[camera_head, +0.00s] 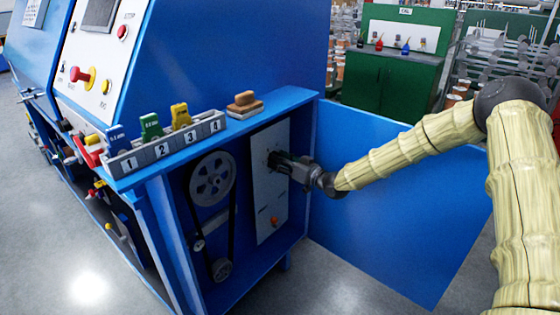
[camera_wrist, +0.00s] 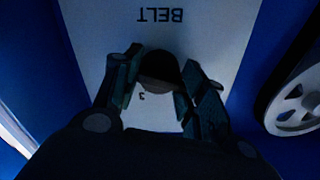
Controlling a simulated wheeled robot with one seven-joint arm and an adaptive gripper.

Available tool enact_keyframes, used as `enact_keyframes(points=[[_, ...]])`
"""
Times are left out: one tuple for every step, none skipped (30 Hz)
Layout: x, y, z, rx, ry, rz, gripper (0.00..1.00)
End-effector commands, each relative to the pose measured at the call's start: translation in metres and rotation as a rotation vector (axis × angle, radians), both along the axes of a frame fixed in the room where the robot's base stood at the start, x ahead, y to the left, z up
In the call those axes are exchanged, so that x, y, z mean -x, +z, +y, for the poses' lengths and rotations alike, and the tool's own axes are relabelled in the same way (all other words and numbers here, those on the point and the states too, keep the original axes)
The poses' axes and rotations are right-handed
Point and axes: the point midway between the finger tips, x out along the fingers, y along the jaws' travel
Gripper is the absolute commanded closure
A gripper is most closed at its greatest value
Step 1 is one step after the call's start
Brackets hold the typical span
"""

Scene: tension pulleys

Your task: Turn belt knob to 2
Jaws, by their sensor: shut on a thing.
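The belt knob (camera_wrist: 160,68) is a dark round knob on a pale panel (camera_head: 265,205) inside the blue machine. In the wrist view it lies below the upside-down word BELT (camera_wrist: 160,15). My gripper (camera_head: 276,160) reaches the upper part of the panel, and in the wrist view its two fingers (camera_wrist: 158,82) are closed around the knob, one on each side. A small mark shows beside the knob, but I cannot read the knob's setting. In the head view my gripper mostly hides the knob.
Left of the panel, a large grey pulley (camera_head: 213,178) and a small lower pulley (camera_head: 221,269) carry a black belt. An orange button (camera_head: 274,220) sits low on the panel. A numbered tray (camera_head: 170,146) stands on the ledge above. An open blue door (camera_head: 400,195) is at the right.

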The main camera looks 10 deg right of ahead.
Motion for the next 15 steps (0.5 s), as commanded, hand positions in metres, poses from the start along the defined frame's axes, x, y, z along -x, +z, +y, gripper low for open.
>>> enact_keyframes(points=[[-0.0011, 0.0012, -0.0020, -0.032, -0.003, 0.024, 0.83], [-0.0011, 0.0012, -0.0020, -0.055, -0.003, 0.041, 0.83], [-0.0011, 0.0012, -0.0022, -0.086, -0.004, 0.064, 0.83], [-0.0011, 0.0012, -0.0023, -0.108, -0.004, 0.081, 0.83], [-0.0012, 0.0011, -0.0024, -0.132, -0.004, 0.098, 0.83], [-0.0012, 0.0012, -0.0025, -0.162, -0.004, 0.120, 0.83], [-0.0012, 0.0012, -0.0025, -0.185, -0.004, 0.138, 0.83], [-0.0012, 0.0012, -0.0026, -0.208, -0.004, 0.154, 0.83], [-0.0012, 0.0013, -0.0026, -0.238, -0.004, 0.177, 0.83], [-0.0012, 0.0013, -0.0026, -0.261, -0.005, 0.193, 0.83], [-0.0012, 0.0012, -0.0028, -0.283, -0.005, 0.209, 0.83], [-0.0012, 0.0012, -0.0028, -0.312, -0.005, 0.231, 0.83], [-0.0013, 0.0012, -0.0027, -0.333, -0.005, 0.247, 0.83], [-0.0013, 0.0012, -0.0028, -0.354, -0.005, 0.263, 0.83], [-0.0013, 0.0012, -0.0029, -0.380, -0.005, 0.282, 0.83]])
